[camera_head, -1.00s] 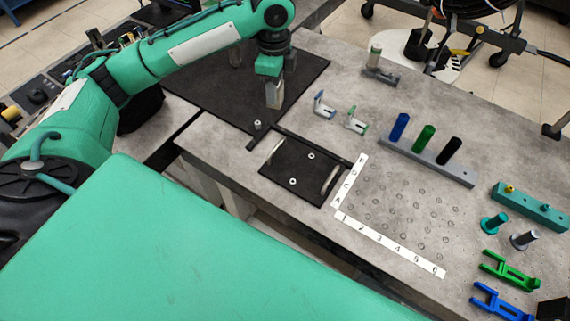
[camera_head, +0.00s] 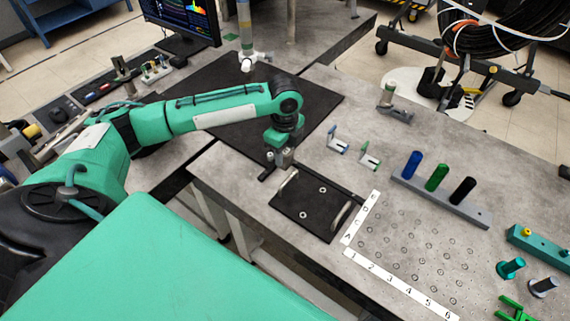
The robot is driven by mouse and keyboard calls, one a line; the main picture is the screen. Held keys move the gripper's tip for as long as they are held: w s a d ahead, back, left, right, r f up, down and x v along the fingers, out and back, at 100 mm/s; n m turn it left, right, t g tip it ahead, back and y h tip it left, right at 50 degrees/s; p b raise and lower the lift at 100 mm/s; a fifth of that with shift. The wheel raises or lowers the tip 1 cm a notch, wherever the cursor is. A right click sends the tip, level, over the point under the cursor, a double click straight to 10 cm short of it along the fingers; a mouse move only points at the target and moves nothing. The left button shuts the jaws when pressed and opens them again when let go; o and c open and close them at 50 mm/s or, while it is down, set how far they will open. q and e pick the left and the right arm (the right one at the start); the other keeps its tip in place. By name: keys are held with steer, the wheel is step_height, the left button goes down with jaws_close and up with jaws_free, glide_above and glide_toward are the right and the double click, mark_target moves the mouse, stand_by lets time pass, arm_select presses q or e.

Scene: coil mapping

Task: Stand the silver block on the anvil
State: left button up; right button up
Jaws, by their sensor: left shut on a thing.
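My left gripper (camera_head: 282,157) points down at the near edge of the black mat and is shut on the silver block (camera_head: 288,156). The block is small here and mostly hidden by the gripper. Just left of it a small silver knob (camera_head: 270,157) stands by a short black bar (camera_head: 266,174). I cannot tell whether the block touches anything below. No part in view is clearly recognisable as the anvil. My right gripper is not in view.
A black plate with two handles (camera_head: 302,216) lies in front of the gripper. To the right are two small brackets (camera_head: 369,159), a rack with blue, green and black cylinders (camera_head: 455,204) and a grey fixture (camera_head: 396,112). The black mat (camera_head: 225,85) behind is mostly bare.

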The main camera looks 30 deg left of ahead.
mark_target(285, 165)
arm_select(q)
steer(key=shift+f, duration=2.85)
steer(key=o, duration=1.1)
steer(key=shift+f, duration=0.15)
